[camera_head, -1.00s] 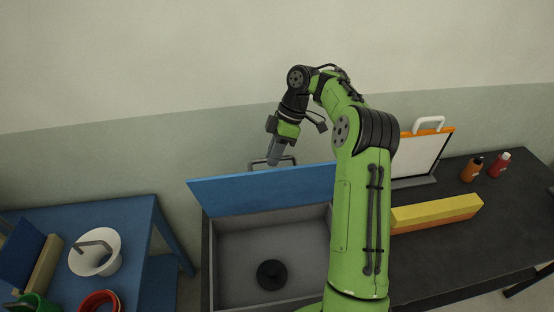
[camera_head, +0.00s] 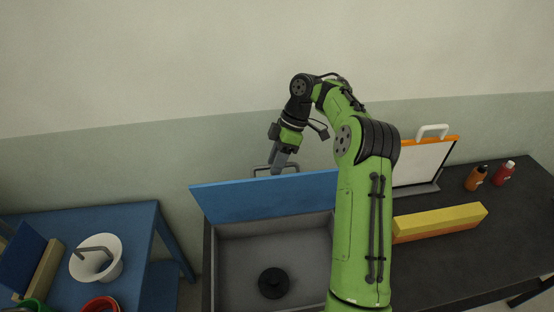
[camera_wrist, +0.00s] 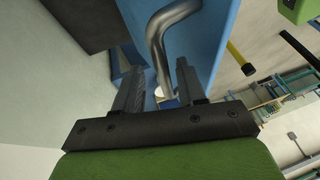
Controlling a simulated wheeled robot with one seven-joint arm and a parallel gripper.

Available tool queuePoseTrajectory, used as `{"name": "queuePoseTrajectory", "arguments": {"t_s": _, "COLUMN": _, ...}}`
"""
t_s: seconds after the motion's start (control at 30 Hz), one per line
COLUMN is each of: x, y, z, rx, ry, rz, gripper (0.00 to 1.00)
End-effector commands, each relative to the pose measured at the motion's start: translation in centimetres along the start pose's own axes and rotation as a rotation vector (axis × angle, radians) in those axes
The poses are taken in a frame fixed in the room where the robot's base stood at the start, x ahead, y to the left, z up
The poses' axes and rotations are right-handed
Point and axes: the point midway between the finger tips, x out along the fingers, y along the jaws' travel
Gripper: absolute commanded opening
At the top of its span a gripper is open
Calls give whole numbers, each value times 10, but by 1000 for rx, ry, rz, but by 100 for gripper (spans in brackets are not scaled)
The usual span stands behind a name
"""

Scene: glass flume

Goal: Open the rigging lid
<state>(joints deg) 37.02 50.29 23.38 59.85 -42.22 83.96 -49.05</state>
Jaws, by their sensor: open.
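The blue rigging lid (camera_head: 250,197) stands raised at the back of a grey box (camera_head: 222,262), which is open at the top. A metal handle (camera_head: 262,169) sticks up at the lid's top edge. My gripper (camera_head: 280,170) is at that handle, pointing down. In the wrist view the open jaws (camera_wrist: 160,90) have the bent handle bar (camera_wrist: 155,45) between them, with the blue lid (camera_wrist: 205,45) behind. I cannot tell whether a finger touches the bar. A black round disc (camera_head: 273,283) lies inside the box.
A dark bench (camera_head: 450,242) holds a yellow and orange block (camera_head: 440,222), a white panel with an orange frame (camera_head: 420,163), and orange (camera_head: 475,178) and red (camera_head: 504,173) bottles. A blue table (camera_head: 130,225) at left carries a white funnel-like vessel (camera_head: 108,262). The wall is behind.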

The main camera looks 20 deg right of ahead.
Motion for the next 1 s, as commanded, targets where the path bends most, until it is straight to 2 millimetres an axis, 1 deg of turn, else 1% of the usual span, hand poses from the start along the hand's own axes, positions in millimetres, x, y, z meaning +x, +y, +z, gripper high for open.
{"name": "queuePoseTrajectory", "arguments": {"t_s": 0.07, "x": -6, "y": 1, "z": 0, "rx": -1, "ry": 0, "rz": 2, "gripper": 40}}
{"name": "queuePoseTrajectory", "arguments": {"t_s": 0.13, "x": -17, "y": 1, "z": 0, "rx": 0, "ry": 2, "rz": 6, "gripper": 40}}
{"name": "queuePoseTrajectory", "arguments": {"t_s": 0.3, "x": -54, "y": 0, "z": 0, "rx": 1, "ry": 6, "rz": 6, "gripper": 40}}
{"name": "queuePoseTrajectory", "arguments": {"t_s": 0.43, "x": -68, "y": 1, "z": 0, "rx": -1, "ry": 0, "rz": 4, "gripper": 40}}
{"name": "queuePoseTrajectory", "arguments": {"t_s": 0.57, "x": -74, "y": 0, "z": 0, "rx": 0, "ry": 1, "rz": 1, "gripper": 40}}
{"name": "queuePoseTrajectory", "arguments": {"t_s": 1.0, "x": -74, "y": -1, "z": 0, "rx": 1, "ry": 0, "rz": 0, "gripper": 40}}
